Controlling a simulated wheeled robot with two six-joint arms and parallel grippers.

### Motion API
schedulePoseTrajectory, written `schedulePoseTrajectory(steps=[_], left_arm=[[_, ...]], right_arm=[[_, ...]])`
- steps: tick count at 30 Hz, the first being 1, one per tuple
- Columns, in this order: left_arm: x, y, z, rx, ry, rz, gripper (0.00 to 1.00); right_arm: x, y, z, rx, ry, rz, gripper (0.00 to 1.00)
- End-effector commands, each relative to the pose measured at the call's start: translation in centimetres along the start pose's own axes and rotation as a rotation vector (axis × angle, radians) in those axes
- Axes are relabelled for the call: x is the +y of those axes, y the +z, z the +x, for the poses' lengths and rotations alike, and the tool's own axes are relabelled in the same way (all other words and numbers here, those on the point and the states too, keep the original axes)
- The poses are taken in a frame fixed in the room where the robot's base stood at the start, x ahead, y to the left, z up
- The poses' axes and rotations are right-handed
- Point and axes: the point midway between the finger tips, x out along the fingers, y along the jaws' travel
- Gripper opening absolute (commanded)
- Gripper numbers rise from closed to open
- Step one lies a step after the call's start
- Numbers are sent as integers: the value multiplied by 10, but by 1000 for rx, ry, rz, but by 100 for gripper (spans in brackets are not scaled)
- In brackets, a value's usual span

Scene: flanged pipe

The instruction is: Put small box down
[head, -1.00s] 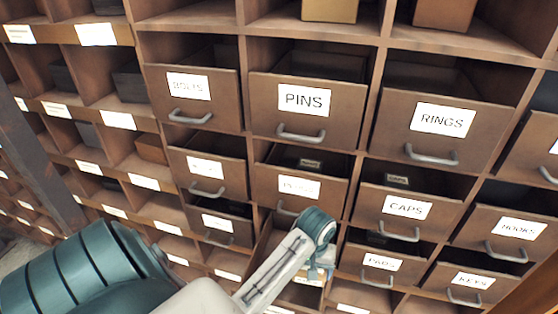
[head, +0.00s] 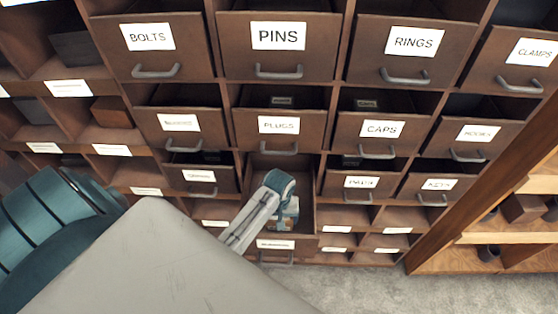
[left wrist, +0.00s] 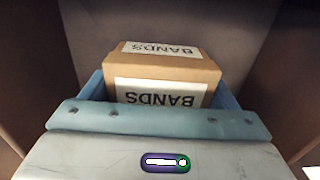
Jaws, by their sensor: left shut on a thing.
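The small box (left wrist: 160,68) is brown cardboard with white labels reading BANDS, upside down in the left wrist view. My left gripper (left wrist: 160,92) is shut on it, one blue finger on each side. In the head view, my left gripper (head: 286,212) reaches into a pulled-out drawer (head: 305,190) below the PLUGS drawer. The drawer's label (head: 275,244) is too small to read. The box is mostly hidden by the gripper there, and I cannot tell whether it touches the drawer floor. My right gripper is in neither view.
Above stand labelled drawers, including the PLUGS drawer (head: 279,128) and CAPS drawer (head: 382,132). Open cubbies with dark bins line the left. A wooden shelf unit (head: 510,235) stands at the right. Bare grey floor (head: 350,290) shows below the cabinet.

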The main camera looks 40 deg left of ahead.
Motion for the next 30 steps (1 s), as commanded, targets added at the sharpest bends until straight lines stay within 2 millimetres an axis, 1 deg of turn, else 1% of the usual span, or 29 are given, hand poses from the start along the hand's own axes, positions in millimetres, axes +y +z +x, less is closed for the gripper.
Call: schedulePoseTrajectory(steps=[2,5,10,11,13,18,23,26,30], left_arm=[[0,0,1,1,-1,0,45],[0,0,1,1,-1,0,45],[0,0,3,1,-1,0,45],[-1,0,4,1,-1,0,86],[0,0,3,1,-1,0,99],[0,0,3,1,-1,0,100],[0,-1,-2,3,0,0,100],[0,-2,-13,6,1,0,100],[0,-2,-41,8,1,0,100]], right_arm=[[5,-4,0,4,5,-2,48],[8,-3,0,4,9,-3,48],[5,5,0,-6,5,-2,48],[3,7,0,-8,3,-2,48],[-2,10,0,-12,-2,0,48],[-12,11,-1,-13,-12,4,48],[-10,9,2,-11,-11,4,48],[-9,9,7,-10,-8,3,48],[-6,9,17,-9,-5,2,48]])
